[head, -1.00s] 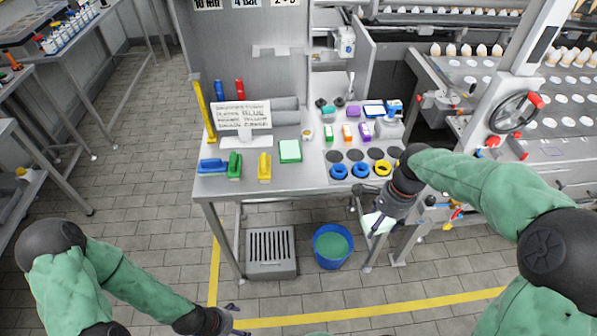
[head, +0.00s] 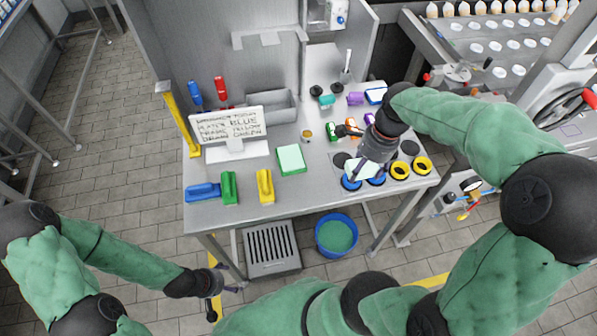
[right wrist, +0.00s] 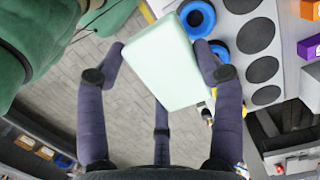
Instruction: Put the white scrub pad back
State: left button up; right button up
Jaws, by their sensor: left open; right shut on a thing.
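The white scrub pad (head: 360,170), pale with a slight mint tint, is in my right gripper (head: 366,160), above the front right part of the table. In the right wrist view the pad (right wrist: 165,55) sits between the dark fingers of the gripper (right wrist: 168,65), over the blue rings and the table edge. A similar pale pad with a green edge (head: 291,158) lies flat on the table left of the gripper. My left gripper (head: 235,288) is open and empty, low over the floor in front of the table.
The steel table (head: 250,203) holds blue, green and yellow brushes (head: 265,187) at its front left and a sign (head: 232,126) behind. Blue and yellow rings (head: 423,166), dark discs and small coloured blocks stand on the right. A blue bucket (head: 322,250) and a drain grate (head: 270,245) are below.

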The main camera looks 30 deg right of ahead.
jog(key=w+a+f+b, duration=0.2)
jog(key=w+a+f, duration=0.25)
jog(key=a, duration=0.35)
jog(key=b, duration=0.1)
send_over(307, 193)
jog(key=d, duration=0.1)
jog(key=f, duration=0.4)
jog(key=shift+s+f, duration=0.2)
jog(key=shift+f, duration=0.25)
jog(key=shift+w+a+f+b, duration=0.15)
jog(key=shift+f+b, duration=0.25)
jog(key=shift+f, duration=0.5)
jog(key=shift+w+a+f+b, duration=0.1)
jog(key=shift+f+b, duration=0.25)
jog(key=shift+f, duration=0.55)
jog(key=shift+f, duration=0.1)
jog(key=o, duration=1)
